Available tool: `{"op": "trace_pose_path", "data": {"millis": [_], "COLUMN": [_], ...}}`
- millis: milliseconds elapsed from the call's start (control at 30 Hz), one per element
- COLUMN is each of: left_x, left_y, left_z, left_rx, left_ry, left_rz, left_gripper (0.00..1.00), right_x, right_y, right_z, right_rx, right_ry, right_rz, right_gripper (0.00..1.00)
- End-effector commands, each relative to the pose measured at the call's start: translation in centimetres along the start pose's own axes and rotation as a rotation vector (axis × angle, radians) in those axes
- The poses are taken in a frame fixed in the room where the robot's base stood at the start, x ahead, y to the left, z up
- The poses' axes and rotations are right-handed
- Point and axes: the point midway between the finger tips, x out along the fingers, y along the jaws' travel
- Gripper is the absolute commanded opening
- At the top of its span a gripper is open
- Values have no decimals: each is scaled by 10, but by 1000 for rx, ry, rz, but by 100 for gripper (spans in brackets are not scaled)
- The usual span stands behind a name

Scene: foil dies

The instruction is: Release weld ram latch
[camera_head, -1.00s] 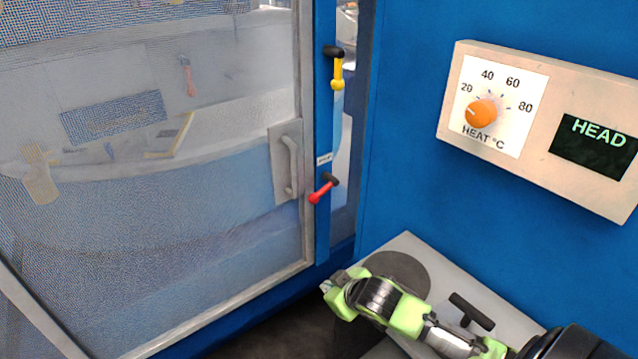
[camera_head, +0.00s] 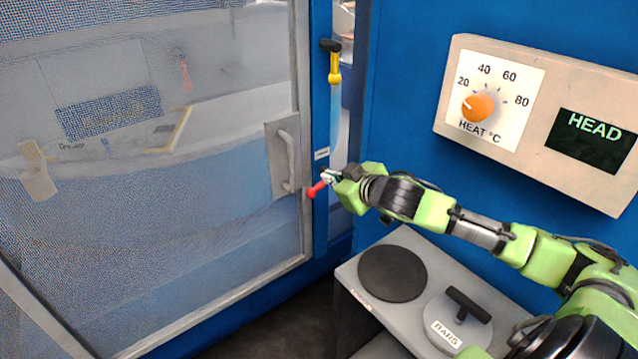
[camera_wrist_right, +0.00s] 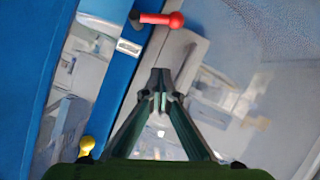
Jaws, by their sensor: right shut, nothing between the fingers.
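A red-knobbed lever (camera_head: 315,190) on a black pivot sits low on the blue door post and points down-left; it also shows at the top of the right wrist view (camera_wrist_right: 163,19). A yellow-knobbed lever (camera_head: 334,72) hangs straight down higher on the post and shows at the lower left of the wrist view (camera_wrist_right: 86,146). Which lever is the weld ram latch, I cannot read. My right gripper (camera_head: 332,177) is shut and empty, overlapping the red lever's pivot end in the head view. In the wrist view its fingertips (camera_wrist_right: 161,96) appear apart from the lever. My left gripper is out of view.
A mesh door with a grey handle (camera_head: 284,160) stands left of the levers. A small label (camera_head: 321,154) sits between them. Right are a blue wall and heat control box (camera_head: 540,120). Below is a grey bench (camera_head: 408,240) with a black disc (camera_head: 393,273) and T-handled lid (camera_head: 459,318).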

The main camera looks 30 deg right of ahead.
Motion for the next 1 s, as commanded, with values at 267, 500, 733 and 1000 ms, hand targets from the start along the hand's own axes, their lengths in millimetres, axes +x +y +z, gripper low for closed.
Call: {"op": "trace_pose_path", "data": {"millis": [267,500,733,1000], "left_x": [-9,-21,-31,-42], "left_y": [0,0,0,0], "left_z": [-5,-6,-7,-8], "left_rx": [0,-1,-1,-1], "left_ry": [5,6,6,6], "left_rz": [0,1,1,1], "left_gripper": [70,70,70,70], "right_x": [21,60,93,107], "right_y": [1,1,1,0], "right_z": [-2,-3,-2,30], "right_rx": [6,5,3,1], "right_ry": [0,-1,-1,-4], "right_rz": [1,1,1,0], "right_gripper": [0,0,0,0]}}
